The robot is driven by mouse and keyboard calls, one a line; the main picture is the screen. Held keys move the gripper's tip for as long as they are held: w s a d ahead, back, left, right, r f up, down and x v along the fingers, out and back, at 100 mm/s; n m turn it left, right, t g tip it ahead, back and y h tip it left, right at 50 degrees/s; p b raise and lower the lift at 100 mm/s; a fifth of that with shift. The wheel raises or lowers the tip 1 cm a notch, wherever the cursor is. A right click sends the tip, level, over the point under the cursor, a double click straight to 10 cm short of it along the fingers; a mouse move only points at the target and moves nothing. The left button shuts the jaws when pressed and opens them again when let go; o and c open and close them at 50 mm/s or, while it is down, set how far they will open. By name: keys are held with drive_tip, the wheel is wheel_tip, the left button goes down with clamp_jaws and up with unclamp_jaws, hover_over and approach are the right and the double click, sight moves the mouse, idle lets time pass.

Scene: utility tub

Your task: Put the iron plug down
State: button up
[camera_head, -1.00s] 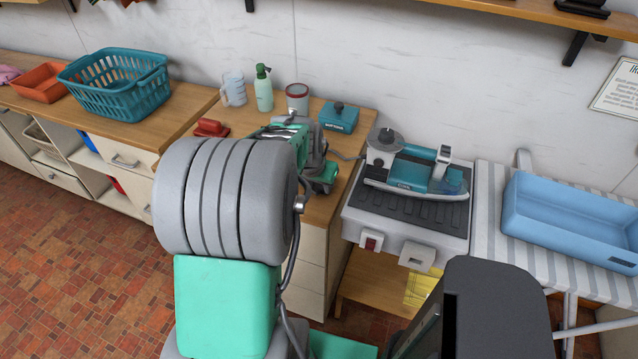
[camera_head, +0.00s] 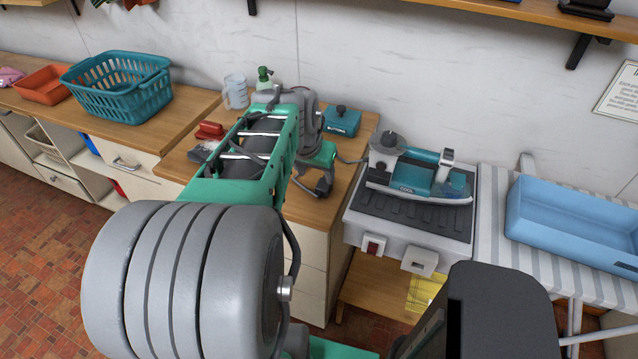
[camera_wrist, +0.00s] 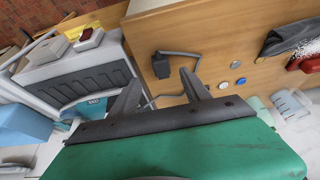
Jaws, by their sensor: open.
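In the wrist view a small dark block with a grey cord, which looks like the iron plug (camera_wrist: 161,66), lies on the wooden counter top (camera_wrist: 215,35). My gripper (camera_wrist: 159,74) is open. Its two dark fingers are spread, and the plug shows between and just beyond their tips. I cannot tell whether a finger touches it. In the head view my gripper (camera_head: 320,184) is over the right part of the counter, and I cannot make out the plug there. The teal iron (camera_head: 420,180) rests on its grey stand to the right of the counter.
A teal box (camera_head: 341,121) stands at the counter's back right. A red item (camera_head: 210,131), a clear jug (camera_head: 236,91) and a green spray bottle (camera_head: 264,78) are left of my gripper. Small round discs (camera_wrist: 234,65) lie on the counter. A blue tub (camera_head: 570,220) is far right.

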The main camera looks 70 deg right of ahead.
drive_tip(key=w+a+r+n+t+y, duration=0.1)
drive_tip(key=w+a+r+n+t, duration=0.15)
drive_tip(key=w+a+n, duration=1.3)
drive_tip(key=w+a+f+n+y, duration=0.1)
drive_tip(key=w+a, duration=0.1)
drive_tip(key=a, duration=0.7)
drive_tip(key=w+a+n+t+y, duration=0.1)
drive_tip(key=w+a, duration=0.2)
drive_tip(key=a, duration=0.6)
drive_tip(key=w+a+f+n+y, duration=0.1)
drive_tip(key=w+a, duration=0.1)
drive_tip(key=a, duration=0.7)
drive_tip(key=shift+w+a+f+n, duration=0.15)
drive_tip(key=shift+w+f+n, duration=0.2)
drive_tip(key=shift+w, duration=0.05)
